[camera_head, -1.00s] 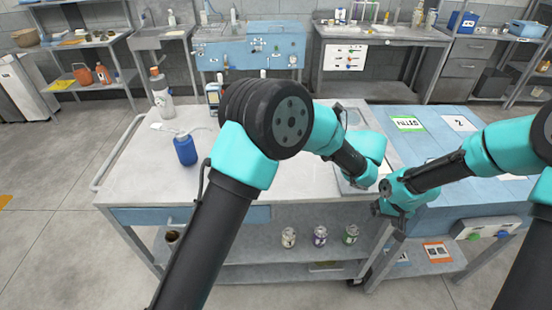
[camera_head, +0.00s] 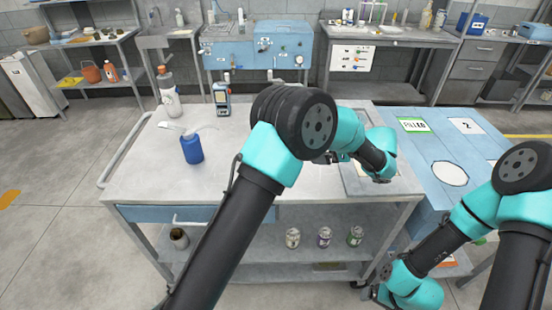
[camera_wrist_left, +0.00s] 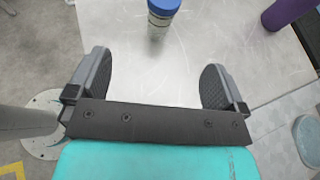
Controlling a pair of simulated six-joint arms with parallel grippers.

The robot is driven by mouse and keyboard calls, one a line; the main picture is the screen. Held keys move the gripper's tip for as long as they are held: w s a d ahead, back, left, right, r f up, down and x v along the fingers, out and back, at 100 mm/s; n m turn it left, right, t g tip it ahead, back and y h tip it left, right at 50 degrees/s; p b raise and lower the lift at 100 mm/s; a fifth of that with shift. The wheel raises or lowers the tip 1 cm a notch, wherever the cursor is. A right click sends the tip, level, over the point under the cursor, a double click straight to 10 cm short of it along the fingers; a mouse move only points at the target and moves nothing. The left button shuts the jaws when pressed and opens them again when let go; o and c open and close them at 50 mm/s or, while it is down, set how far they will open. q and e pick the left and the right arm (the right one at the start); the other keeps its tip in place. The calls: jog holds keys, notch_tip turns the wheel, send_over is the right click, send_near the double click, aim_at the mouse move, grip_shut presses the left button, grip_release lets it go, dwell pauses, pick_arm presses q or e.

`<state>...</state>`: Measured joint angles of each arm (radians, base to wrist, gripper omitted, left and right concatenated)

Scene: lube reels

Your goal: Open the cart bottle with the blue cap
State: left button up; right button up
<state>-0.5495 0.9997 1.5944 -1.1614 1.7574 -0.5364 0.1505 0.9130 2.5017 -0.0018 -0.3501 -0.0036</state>
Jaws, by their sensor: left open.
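In the left wrist view, a clear bottle with a blue cap (camera_wrist_left: 163,6) stands on the pale top, ahead of my left gripper (camera_wrist_left: 156,85) and roughly centred between its fingers. That gripper is open and empty, apart from the bottle. In the head view I cannot make out this bottle; my left arm covers part of the cart top. My left gripper (camera_head: 383,176) is over the cart's right part, its fingers barely visible. My right gripper (camera_head: 372,292) hangs low in front of the cart's right side; its fingers are too small to read.
A blue table (camera_head: 424,150) adjoins at right. A purple object (camera_wrist_left: 286,10) shows in the wrist view.

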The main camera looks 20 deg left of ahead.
pick_arm(q)
jog(key=x, duration=1.2)
jog(key=shift+d+f, duration=0.1)
jog(key=shift+w, duration=0.1)
jog(key=shift+f+x, duration=0.2)
jog(key=shift+x, duration=2.45)
jog(key=shift+w+d, duration=0.1)
jog(key=shift+w, duration=0.1)
jog(key=c, duration=1)
